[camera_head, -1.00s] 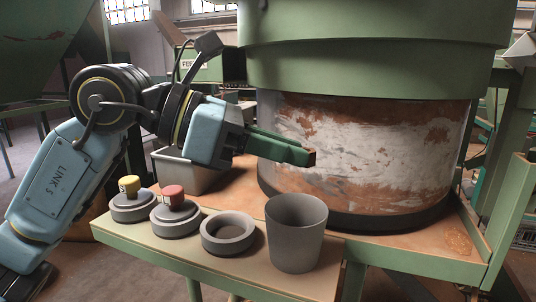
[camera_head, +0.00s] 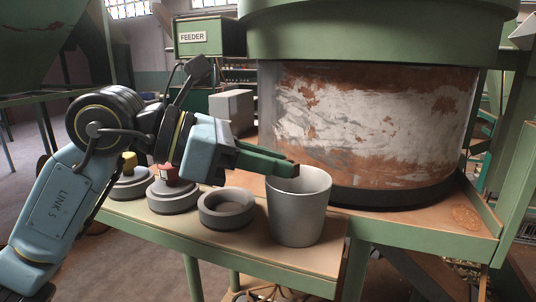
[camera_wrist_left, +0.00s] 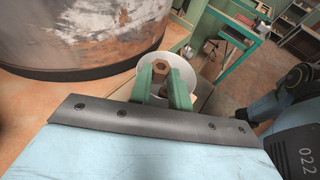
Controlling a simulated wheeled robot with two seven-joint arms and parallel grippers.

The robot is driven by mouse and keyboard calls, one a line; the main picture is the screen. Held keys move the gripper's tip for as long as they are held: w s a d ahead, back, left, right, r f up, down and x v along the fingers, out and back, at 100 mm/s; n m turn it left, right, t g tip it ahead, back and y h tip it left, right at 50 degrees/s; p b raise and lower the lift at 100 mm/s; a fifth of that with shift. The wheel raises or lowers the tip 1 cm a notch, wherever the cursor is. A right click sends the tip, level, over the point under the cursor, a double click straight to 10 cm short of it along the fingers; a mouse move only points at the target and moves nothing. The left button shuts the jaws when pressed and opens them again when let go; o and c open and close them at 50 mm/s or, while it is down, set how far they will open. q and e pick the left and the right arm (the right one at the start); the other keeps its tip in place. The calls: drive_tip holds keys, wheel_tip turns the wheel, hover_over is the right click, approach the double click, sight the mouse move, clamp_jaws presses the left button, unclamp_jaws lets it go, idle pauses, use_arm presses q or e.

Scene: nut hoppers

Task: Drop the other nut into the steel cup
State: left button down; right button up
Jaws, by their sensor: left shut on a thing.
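My left gripper (camera_head: 293,170) is shut on a small brown hex nut (camera_wrist_left: 160,66), gripped between the fingertips in the left wrist view. The grey steel cup (camera_head: 298,218) stands upright at the right part of the narrow shelf. The fingertips are over the cup's mouth, close to its rim. In the wrist view the cup's pale rim (camera_wrist_left: 202,80) shows behind and around the fingers, which hide much of its inside. I cannot tell what lies in the cup. My right gripper is not in view.
Left of the cup is an open grey round dish (camera_head: 228,208). A large rusty drum (camera_head: 375,130) stands close behind the cup.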

use_arm(q)
drive_tip(key=c, duration=1.2)
unclamp_jaws()
drive_tip(key=shift+c, duration=0.2)
drive_tip(key=shift+a, duration=0.1)
drive_tip(key=b+v, duration=0.1)
drive_tip(key=v, duration=1.2)
drive_tip(key=shift+b, duration=0.35)
